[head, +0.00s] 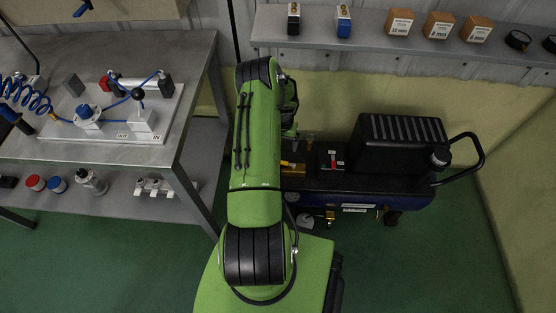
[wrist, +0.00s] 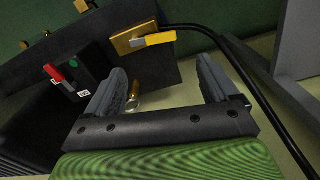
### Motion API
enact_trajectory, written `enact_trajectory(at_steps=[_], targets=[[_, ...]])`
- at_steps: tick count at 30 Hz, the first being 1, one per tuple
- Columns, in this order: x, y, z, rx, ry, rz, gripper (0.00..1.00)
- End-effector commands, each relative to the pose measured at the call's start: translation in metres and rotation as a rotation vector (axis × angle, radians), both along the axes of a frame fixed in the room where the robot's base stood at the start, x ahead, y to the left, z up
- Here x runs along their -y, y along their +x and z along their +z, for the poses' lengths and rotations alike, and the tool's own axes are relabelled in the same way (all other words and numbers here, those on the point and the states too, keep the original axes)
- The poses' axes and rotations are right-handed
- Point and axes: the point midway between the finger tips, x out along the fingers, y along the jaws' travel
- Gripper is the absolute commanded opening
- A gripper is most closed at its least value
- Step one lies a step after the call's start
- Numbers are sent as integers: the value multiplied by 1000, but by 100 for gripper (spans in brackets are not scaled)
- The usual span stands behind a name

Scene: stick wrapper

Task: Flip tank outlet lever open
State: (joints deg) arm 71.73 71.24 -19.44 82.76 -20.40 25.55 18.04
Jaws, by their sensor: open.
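The yellow lever (wrist: 158,39) sits on a brass valve block (wrist: 127,42) on the dark compressor top in the wrist view. I take it for the tank outlet lever. My gripper (wrist: 162,66) is open, and nothing is held between its fingers. In the wrist picture the lever lies just above the gap between the fingertips, apart from them. In the head view, the compressor (head: 400,145) stands on the floor at the right, and my arm hides most of my gripper and much of the valve area.
A red switch (wrist: 53,73) on a black box is left of the fingers. A brass ring fitting (wrist: 132,103) shows beside the left finger. A black curved bar (wrist: 235,72) runs at the right. A workbench (head: 190,95) stands left; a shelf (head: 365,50) hangs behind.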

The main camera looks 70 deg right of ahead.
Motion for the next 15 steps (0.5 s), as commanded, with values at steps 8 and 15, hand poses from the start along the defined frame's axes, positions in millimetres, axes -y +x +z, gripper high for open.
enact_trajectory(at_steps=[8, 15], targets=[[-1, 0, -76, 0, 1, 2, 87], [0, 1, -109, 1, 1, 2, 87]])
